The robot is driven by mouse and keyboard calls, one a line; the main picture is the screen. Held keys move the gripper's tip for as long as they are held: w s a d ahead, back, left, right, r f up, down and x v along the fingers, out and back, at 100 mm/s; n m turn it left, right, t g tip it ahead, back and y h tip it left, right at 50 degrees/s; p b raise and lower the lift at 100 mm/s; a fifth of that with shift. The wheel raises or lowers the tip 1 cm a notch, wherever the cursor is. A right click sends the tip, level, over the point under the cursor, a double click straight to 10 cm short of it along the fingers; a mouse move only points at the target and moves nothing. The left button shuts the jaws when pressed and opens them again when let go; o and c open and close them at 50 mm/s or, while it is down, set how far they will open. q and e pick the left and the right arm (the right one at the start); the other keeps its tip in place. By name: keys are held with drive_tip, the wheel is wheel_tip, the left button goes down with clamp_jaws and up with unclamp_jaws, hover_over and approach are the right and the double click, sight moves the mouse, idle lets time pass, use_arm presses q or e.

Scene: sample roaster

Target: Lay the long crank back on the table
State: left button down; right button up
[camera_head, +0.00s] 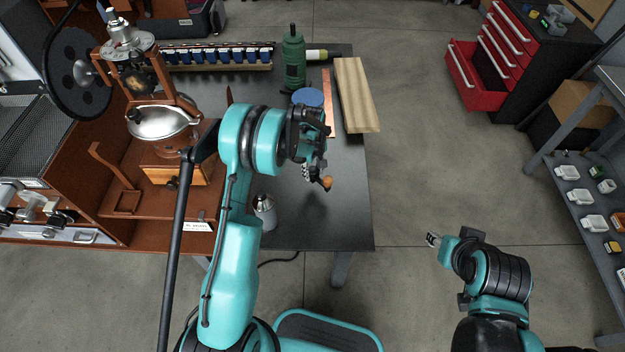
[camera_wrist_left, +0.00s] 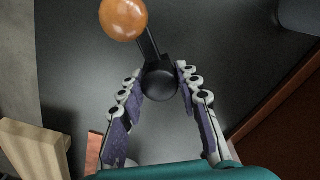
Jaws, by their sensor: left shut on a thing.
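The long crank shows as an orange wooden knob (camera_head: 326,183) just below my left gripper (camera_head: 314,165) in the head view. In the left wrist view the crank (camera_wrist_left: 148,42) has the round orange knob, a short visible stretch of black arm and a black round end. That black end sits between the fingers of my left gripper (camera_wrist_left: 160,98), which is shut on it. The rest of the crank is hidden. The crank is over the dark table (camera_head: 335,220); its height above the top is hard to tell. My right gripper (camera_head: 433,240) is off the table's right side, its fingers too small to read.
A brown wooden machine with a metal drum (camera_head: 158,122) stands at left. A green bottle (camera_head: 293,58), a blue round lid (camera_head: 308,97), a copper strip (camera_head: 328,105) and a wooden board (camera_head: 355,95) are at the back. A grey canister (camera_head: 265,212) stands near the front. The table's front right is clear.

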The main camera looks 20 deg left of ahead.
use_arm(q)
drive_tip(key=shift+w+a+f, duration=0.2)
drive_tip(key=shift+f, duration=0.25)
drive_tip(key=shift+f+b, duration=0.9)
drive_tip(key=shift+f, duration=0.8)
drive_tip(key=shift+f, duration=0.1)
drive_tip(key=c, duration=1.1)
unclamp_jaws()
